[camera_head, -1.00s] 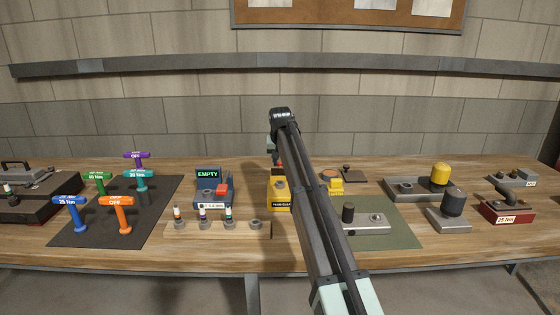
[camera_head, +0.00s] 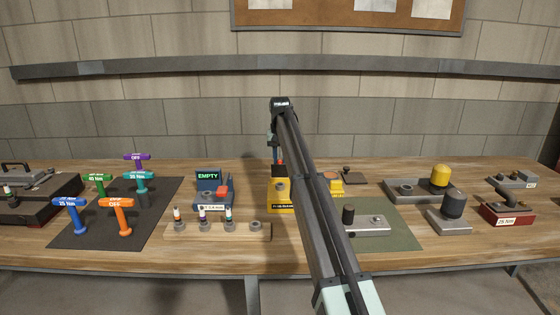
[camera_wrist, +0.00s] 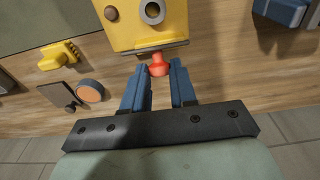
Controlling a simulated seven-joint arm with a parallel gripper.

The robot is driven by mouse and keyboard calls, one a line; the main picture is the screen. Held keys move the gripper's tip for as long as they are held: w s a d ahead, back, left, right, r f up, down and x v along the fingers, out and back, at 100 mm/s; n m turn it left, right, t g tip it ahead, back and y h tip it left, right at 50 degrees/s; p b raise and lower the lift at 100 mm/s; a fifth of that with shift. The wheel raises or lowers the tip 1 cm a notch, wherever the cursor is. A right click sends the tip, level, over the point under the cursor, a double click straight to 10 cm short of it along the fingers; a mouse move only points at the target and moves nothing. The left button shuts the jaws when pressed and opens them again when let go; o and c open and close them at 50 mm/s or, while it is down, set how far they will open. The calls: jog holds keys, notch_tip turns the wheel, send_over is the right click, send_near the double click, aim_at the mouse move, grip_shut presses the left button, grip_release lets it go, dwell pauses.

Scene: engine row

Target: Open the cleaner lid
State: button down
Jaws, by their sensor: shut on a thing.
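The yellow cleaner box (camera_head: 281,192) stands near the middle of the bench, partly beside my arm. It has a grey ring-shaped socket on top and a dark label on its front. In the wrist view its yellow body (camera_wrist: 150,28) shows at the top, with a dark strip along the near edge. A red knob (camera_wrist: 158,66) sticks out from that edge. My gripper (camera_wrist: 159,70) has its blue fingers on both sides of the knob and is shut on it. A dark panel (camera_head: 278,170) shows behind the box's top; its exact tilt is unclear.
A blue unit (camera_head: 213,187) reading EMPTY stands left of the cleaner. A wooden plug rack (camera_head: 218,229) lies in front of it. A yellow device (camera_head: 331,181) with an orange top is close on the right. T-handle tools stand on a dark mat (camera_head: 160,205) farther left.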

jog(key=shift+w+g, duration=0.45)
jog(key=shift+g, duration=0.15)
jog(key=c, duration=0.9)
grip_release()
jog(key=shift+r, duration=0.1)
notch_tip(320, 180, up, 14)
jog(key=shift+f, duration=0.2)
jog(key=shift+c, duration=0.2)
